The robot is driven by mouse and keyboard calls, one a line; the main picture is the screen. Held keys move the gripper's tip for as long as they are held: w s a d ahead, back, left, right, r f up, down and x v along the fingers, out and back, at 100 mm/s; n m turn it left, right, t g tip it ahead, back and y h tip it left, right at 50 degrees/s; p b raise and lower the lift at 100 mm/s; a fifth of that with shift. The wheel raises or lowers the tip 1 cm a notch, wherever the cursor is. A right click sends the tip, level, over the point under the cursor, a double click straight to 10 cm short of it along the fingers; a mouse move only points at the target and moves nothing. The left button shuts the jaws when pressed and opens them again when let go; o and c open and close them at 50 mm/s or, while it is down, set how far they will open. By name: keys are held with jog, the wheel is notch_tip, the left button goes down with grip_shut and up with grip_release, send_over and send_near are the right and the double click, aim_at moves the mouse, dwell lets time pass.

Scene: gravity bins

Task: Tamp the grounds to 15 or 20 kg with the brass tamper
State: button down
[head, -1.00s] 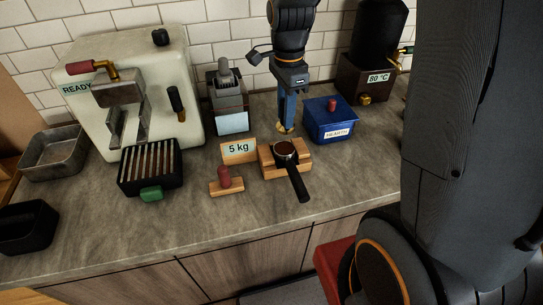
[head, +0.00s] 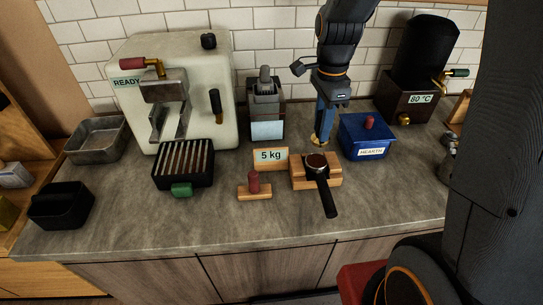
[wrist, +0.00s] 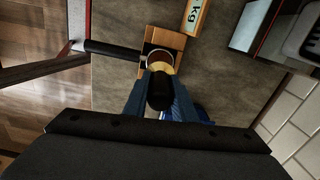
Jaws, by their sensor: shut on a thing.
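My gripper (head: 322,128) is shut on the brass tamper (head: 318,140), whose brass foot shows below the fingers. In the wrist view the tamper's dark handle (wrist: 160,92) stands between the fingers. The portafilter (head: 318,166) rests on a wooden stand (head: 301,182), its black handle towards the front. Brown grounds (head: 316,161) show in its basket. In the head view the tamper is just behind and above the basket; in the wrist view its foot overlaps the basket's edge. I cannot tell whether they touch. A sign (head: 270,157) beside the stand reads 5 kg.
A red-handled tool (head: 254,183) on a wooden block stands left of the stand. A blue HEARTH box (head: 366,138) is close to the right of my gripper. A grinder (head: 265,112) and the espresso machine (head: 200,85) are left. The front counter is clear.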

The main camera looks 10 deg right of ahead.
jog(key=shift+f+b, duration=2.25)
jog(key=shift+f, duration=2.15)
jog(key=c, duration=1.4)
grip_release()
